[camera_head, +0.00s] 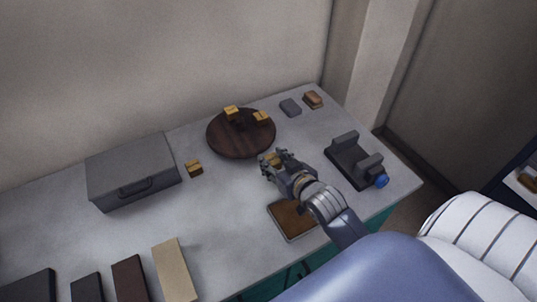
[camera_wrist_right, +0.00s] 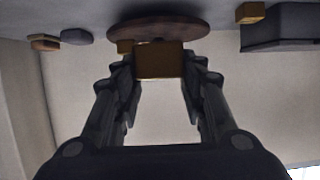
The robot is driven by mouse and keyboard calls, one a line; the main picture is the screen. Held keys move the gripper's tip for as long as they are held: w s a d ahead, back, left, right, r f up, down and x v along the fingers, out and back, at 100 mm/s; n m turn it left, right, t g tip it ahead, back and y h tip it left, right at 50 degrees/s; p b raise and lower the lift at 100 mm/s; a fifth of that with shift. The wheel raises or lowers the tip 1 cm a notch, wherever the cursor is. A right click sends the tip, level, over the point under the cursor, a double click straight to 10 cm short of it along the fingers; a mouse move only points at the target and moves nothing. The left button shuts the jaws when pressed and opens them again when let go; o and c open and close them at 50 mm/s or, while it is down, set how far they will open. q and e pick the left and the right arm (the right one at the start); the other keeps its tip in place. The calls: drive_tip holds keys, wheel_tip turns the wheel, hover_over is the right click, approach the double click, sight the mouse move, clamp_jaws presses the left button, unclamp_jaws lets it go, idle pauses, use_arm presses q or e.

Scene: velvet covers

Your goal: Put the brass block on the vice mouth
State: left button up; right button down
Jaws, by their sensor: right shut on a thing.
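My right gripper (camera_head: 272,163) is shut on a brass block (camera_wrist_right: 159,60), which shows between its fingertips in the wrist view. In the head view the gripper is over the table, just in front of the round wooden turntable, and mostly hides the held block. The dark grey vice (camera_head: 350,168) with a blue knob (camera_head: 382,181) stands to the right of the gripper, with its two raised jaws apart and nothing seen between them. My left gripper is not in view.
The round wooden turntable (camera_head: 228,147) bears brass pieces (camera_head: 232,112). Another brass block (camera_head: 194,168) lies beside a grey case (camera_head: 122,168). A grey block (camera_head: 290,107) and a brown block (camera_head: 313,99) lie at the back right. A brown tray (camera_head: 291,221) lies below my right wrist.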

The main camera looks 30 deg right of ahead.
drive_tip(key=shift+s+r, duration=0.15)
drive_tip(key=shift+s, duration=0.25)
